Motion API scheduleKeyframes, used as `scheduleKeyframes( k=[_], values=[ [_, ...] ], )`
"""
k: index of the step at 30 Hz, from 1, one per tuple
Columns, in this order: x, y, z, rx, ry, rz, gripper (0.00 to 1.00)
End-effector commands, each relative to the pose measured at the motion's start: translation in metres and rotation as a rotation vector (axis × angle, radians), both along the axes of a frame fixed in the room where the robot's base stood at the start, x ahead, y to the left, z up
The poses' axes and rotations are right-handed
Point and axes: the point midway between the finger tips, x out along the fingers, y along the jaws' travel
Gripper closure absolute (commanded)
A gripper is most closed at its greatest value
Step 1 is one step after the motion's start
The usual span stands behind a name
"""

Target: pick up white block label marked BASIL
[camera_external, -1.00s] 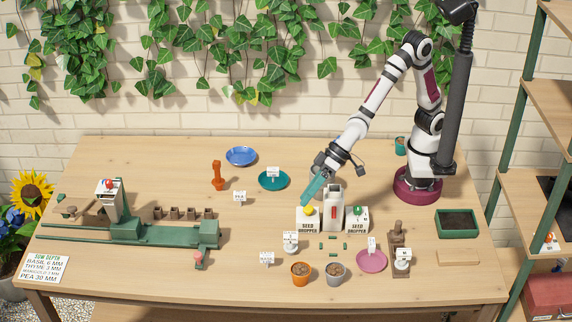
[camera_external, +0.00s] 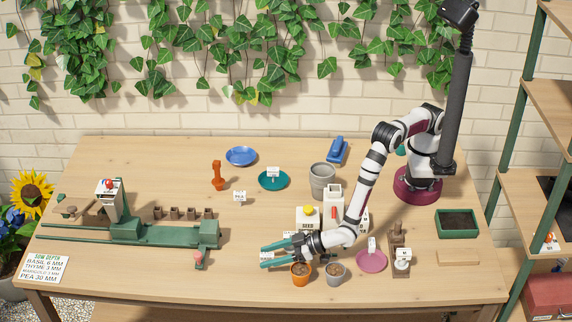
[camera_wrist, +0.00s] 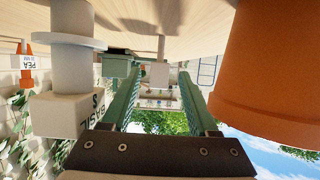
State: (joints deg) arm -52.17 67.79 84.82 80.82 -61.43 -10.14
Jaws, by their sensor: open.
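My gripper (camera_external: 265,256) is low over the front of the table, its green fingers spread and pointing left. The fingers also show in the wrist view (camera_wrist: 158,88). A small white block label (camera_wrist: 159,74) stands between and beyond the fingertips in the wrist view, apart from both; its lettering cannot be read. A larger white block on a grey stem (camera_wrist: 58,112), lettered "BASIL S" and partly cut off, stands close to the left finger in the wrist view.
An orange pot (camera_external: 300,274) stands close beside my gripper and fills the wrist view's right side (camera_wrist: 270,75). A grey pot (camera_external: 336,272) is to its right. A seed hopper (camera_external: 308,214) stands behind. A PEA label (camera_external: 240,197) is farther back. Table left of the fingertips is clear.

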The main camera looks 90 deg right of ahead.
Motion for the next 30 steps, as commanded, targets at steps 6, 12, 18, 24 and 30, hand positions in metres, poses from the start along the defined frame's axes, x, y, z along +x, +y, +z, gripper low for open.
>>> scheduleKeyframes(
  k=[6, 12, 18, 24, 30],
  values=[
    [0.027, -0.001, -0.011, 0.000, 0.001, 0.001, 0.40],
    [0.027, -0.001, -0.010, 0.000, 0.001, 0.001, 0.44],
    [0.027, -0.001, -0.010, 0.000, 0.001, 0.001, 0.80],
    [0.026, -0.001, -0.010, 0.001, 0.001, 0.001, 1.00],
    [0.026, -0.001, -0.010, 0.001, 0.001, 0.001, 1.00]
  ],
)
